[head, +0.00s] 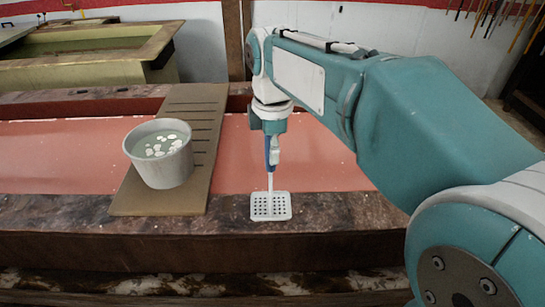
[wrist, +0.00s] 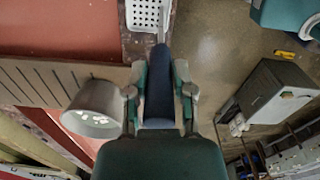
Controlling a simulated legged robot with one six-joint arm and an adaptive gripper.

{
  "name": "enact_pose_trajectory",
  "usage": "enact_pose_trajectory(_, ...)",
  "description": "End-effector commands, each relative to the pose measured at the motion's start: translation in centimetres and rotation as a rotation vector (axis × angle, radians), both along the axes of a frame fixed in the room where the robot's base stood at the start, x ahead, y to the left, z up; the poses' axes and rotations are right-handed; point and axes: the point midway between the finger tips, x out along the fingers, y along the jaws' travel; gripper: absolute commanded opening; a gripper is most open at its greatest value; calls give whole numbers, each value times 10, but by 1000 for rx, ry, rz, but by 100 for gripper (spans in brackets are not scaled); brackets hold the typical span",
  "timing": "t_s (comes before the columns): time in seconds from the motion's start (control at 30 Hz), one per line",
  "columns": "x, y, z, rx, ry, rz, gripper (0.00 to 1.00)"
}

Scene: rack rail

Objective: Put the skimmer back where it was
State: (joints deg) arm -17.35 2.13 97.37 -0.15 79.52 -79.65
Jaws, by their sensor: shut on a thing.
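The skimmer has a white perforated square head (head: 270,206) on a thin white shaft and a dark blue handle. My gripper (head: 272,140) is shut on the handle, and the skimmer hangs head down below it. The head shows in front of the stone front ledge (head: 330,213); I cannot tell whether it touches it. In the wrist view the blue handle (wrist: 158,95) lies between the two fingers of my gripper (wrist: 160,85), and the perforated head (wrist: 143,14) is at the top. The place where the skimmer was before cannot be told from these frames.
A grey bucket (head: 160,165) with liquid and floating white pieces stands on a slatted brown board (head: 207,125), left of the skimmer. The board lies across a red-bottomed basin (head: 60,155). A second tank (head: 100,62) is at the back left. Long tools (head: 490,15) hang at the upper right.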

Motion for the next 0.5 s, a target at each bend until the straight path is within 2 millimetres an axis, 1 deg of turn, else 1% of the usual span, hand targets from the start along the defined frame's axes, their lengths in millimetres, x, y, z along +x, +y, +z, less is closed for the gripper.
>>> enact_pose_trajectory(0.03,-2,0,-9,0,3,0,0)
enact_pose_trajectory(0.13,-2,-3,-19,3,1,0,0)
enact_pose_trajectory(0.5,-1,0,-24,1,0,0,0)
